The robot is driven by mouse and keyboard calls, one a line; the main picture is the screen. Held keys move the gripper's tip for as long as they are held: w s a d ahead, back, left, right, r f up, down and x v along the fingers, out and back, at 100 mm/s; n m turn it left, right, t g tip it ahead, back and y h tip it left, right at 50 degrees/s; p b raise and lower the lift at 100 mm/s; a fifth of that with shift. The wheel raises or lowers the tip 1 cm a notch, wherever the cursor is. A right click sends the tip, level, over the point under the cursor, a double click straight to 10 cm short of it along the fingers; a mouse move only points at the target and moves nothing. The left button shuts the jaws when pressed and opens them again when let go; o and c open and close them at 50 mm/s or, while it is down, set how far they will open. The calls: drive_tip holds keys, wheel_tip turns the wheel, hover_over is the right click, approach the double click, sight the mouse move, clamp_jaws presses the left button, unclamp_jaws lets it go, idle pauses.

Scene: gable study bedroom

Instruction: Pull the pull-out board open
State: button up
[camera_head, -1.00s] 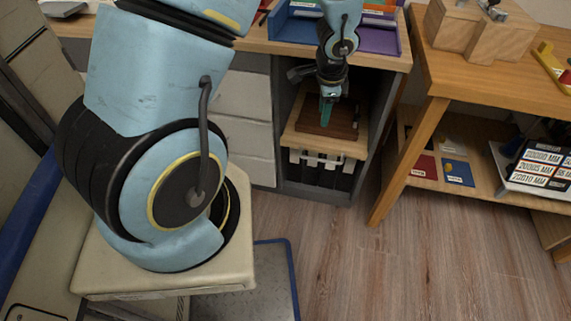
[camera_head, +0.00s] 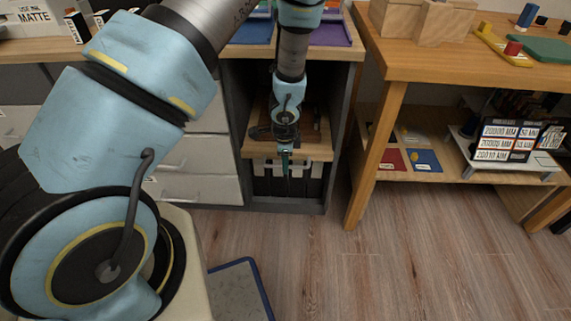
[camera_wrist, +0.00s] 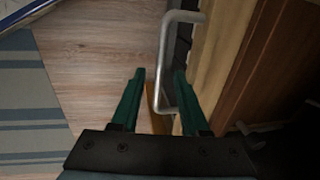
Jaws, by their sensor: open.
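The pull-out board (camera_head: 315,150) is a light wood shelf with a darker brown top, low in the open bay of the desk. In the wrist view its pale edge (camera_wrist: 215,50) runs along the right. A bent grey metal handle (camera_wrist: 164,62) stands off that edge. My gripper (camera_head: 286,162) hangs in front of the board's front edge, pointing down. In the wrist view my gripper (camera_wrist: 158,73) is open, with one green finger on each side of the handle bar. Neither finger visibly touches the bar. The handle is not clear in the head view.
White drawers (camera_head: 205,170) stand left of the bay. Black containers (camera_head: 308,180) sit under the board. A wooden workbench (camera_head: 362,190) with a lower shelf stands to the right, its leg close to the bay. The wood floor (camera_head: 390,270) in front is clear.

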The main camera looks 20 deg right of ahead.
drive_tip(key=shift+f, duration=0.3)
drive_tip(key=shift+c, duration=0.3)
clamp_jaws()
idle(1.0)
